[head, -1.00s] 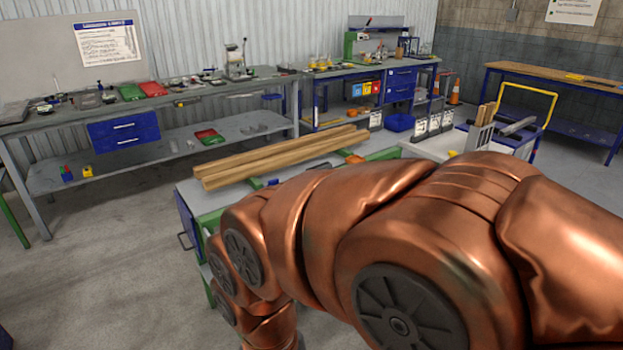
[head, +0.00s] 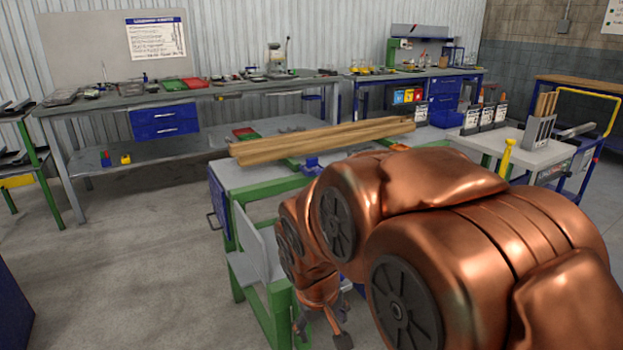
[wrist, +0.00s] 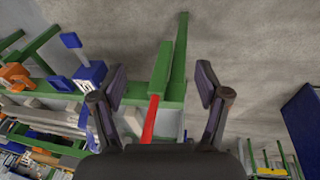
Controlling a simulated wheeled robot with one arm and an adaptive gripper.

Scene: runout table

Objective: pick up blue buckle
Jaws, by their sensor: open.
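I cannot make out a blue buckle for certain. A small blue piece (head: 311,165) stands on the green-framed table (head: 235,178), partly behind my arm. In the wrist view a blue block with a white marked face (wrist: 90,74) lies left of my gripper, and a smaller blue piece (wrist: 70,40) is above it. I cannot tell whether either is the buckle. My gripper (head: 322,328) hangs low beside the table's green frame in the head view. In the wrist view my gripper (wrist: 161,86) is open, with nothing between its fingertips.
Long wooden beams (head: 320,140) lie on the table. A green frame bar (wrist: 160,72) and a red strip (wrist: 150,118) lie ahead of my gripper. A grey workbench (head: 110,100) stands along the wall. Concrete floor (head: 130,260) is clear at left.

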